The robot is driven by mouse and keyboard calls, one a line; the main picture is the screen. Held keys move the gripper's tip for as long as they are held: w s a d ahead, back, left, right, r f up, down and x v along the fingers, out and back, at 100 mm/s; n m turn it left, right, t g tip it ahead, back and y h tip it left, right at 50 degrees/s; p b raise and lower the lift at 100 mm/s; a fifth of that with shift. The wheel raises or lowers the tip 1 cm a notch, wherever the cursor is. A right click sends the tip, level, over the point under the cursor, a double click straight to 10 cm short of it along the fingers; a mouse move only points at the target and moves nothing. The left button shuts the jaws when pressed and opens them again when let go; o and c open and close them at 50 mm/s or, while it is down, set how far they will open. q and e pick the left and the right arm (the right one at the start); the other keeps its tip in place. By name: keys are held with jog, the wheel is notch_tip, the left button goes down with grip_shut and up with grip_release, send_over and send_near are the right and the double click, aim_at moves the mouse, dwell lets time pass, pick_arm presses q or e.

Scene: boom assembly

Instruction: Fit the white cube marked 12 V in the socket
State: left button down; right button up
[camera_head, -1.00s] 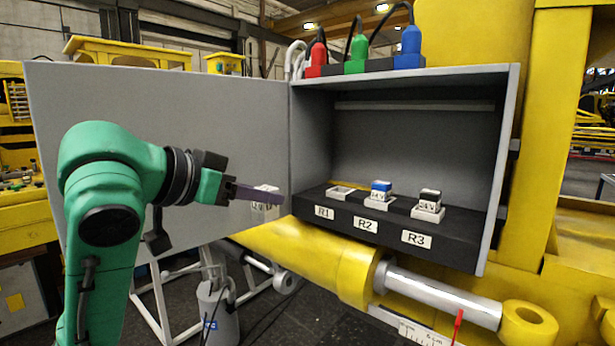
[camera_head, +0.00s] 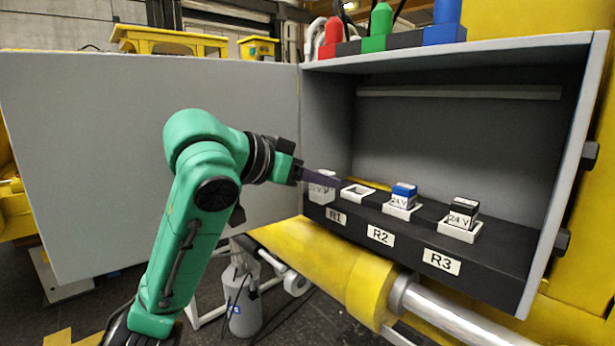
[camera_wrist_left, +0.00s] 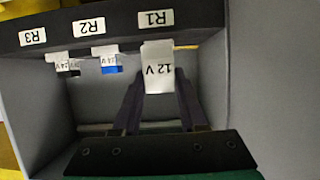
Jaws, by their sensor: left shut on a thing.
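The white cube marked 12 V (camera_head: 321,187) is held between the finger ends of my left gripper (camera_head: 318,177), just left of the R1 socket in the head view. It also shows in the left wrist view (camera_wrist_left: 158,68), between the two dark fingers (camera_wrist_left: 157,98). My left gripper is shut on it. The R1 socket (camera_head: 358,192) is an empty white square frame on the black shelf. In the wrist view the cube hides the R1 socket. The cube appears apart from the socket. My right gripper is not in view.
The R2 socket (camera_head: 402,211) holds a blue-topped 24 V cube (camera_head: 403,195). The R3 socket (camera_head: 459,232) holds a black-topped 24 V cube (camera_head: 463,212). The grey cabinet's open door (camera_head: 150,160) stands left of my arm. The space above the shelf is free.

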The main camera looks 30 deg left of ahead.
pick_arm(q)
jog(key=shift+w+d+r, duration=0.15)
jog(key=shift+w+d, duration=0.05)
jog(key=shift+w, duration=0.35)
jog(key=shift+w+d+p, duration=0.35)
jog(key=shift+w+p, duration=0.1)
jog(key=shift+w, duration=0.45)
jog(key=shift+w+d+p, duration=0.35)
jog(key=shift+w+p, duration=0.05)
jog(key=shift+w, duration=0.45)
jog(key=shift+w+d+p, duration=0.35)
jog(key=shift+w+d, duration=0.05)
jog(key=shift+w, duration=0.55)
jog(key=shift+w+d+p, duration=0.4)
jog(key=shift+w, duration=0.6)
jog(key=shift+w+d+p, duration=0.35)
jog(key=shift+w+d, duration=0.05)
jog(key=shift+w, duration=0.55)
jog(key=shift+s+a, duration=0.1)
jog(key=shift+s, duration=0.05)
jog(key=shift+f+b, duration=0.5)
jog(key=shift+f, duration=0.65)
jog(key=shift+c, duration=1.8)
grip_release()
